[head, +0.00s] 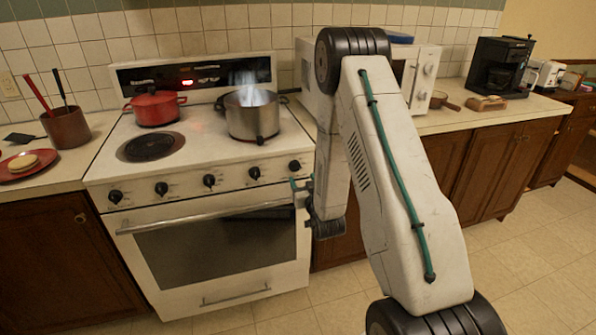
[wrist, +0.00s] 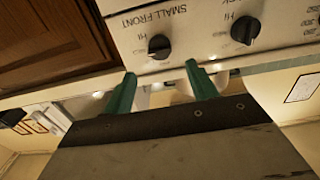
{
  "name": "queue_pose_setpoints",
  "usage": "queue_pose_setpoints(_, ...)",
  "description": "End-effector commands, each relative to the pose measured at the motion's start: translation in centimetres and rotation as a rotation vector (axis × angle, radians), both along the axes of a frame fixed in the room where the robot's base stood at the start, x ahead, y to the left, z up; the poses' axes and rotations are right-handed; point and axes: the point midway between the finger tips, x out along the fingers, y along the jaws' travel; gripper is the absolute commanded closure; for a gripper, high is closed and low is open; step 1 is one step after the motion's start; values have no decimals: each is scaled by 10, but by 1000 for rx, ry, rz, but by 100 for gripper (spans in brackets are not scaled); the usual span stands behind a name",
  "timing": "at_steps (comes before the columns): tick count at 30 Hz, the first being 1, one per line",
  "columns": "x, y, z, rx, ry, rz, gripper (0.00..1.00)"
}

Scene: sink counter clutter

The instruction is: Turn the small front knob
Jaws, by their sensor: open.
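The small front knob (wrist: 160,47) is black and round, on the white stove panel by a label reading SMALL FRONT in the wrist view. In the head view it appears as the rightmost knob (head: 295,166) on the stove front. My gripper (wrist: 160,70) is open, its two green fingers apart with nothing between them. In the wrist view the knob lies just past the fingertips, between their lines, and looks untouched. In the head view my gripper (head: 297,186) is in front of the stove's right end, just below this knob, partly hidden by my arm.
A neighbouring knob (wrist: 245,30) sits close by, one of several along the panel. The oven handle (head: 205,217) runs below. A steel pot (head: 251,120) and a red pot (head: 155,108) stand on the stove. A dark wood cabinet (wrist: 50,40) adjoins the panel.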

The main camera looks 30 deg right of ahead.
Motion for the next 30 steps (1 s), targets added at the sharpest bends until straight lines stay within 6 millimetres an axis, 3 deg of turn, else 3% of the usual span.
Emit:
queue_pose_setpoints(15,67,-20,0,-5,-2,0,42)
queue_pose_setpoints(25,72,-21,0,-3,0,0,42)
queue_pose_setpoints(26,72,-21,0,-3,0,0,45)
queue_pose_setpoints(30,72,-21,0,-3,0,0,84)
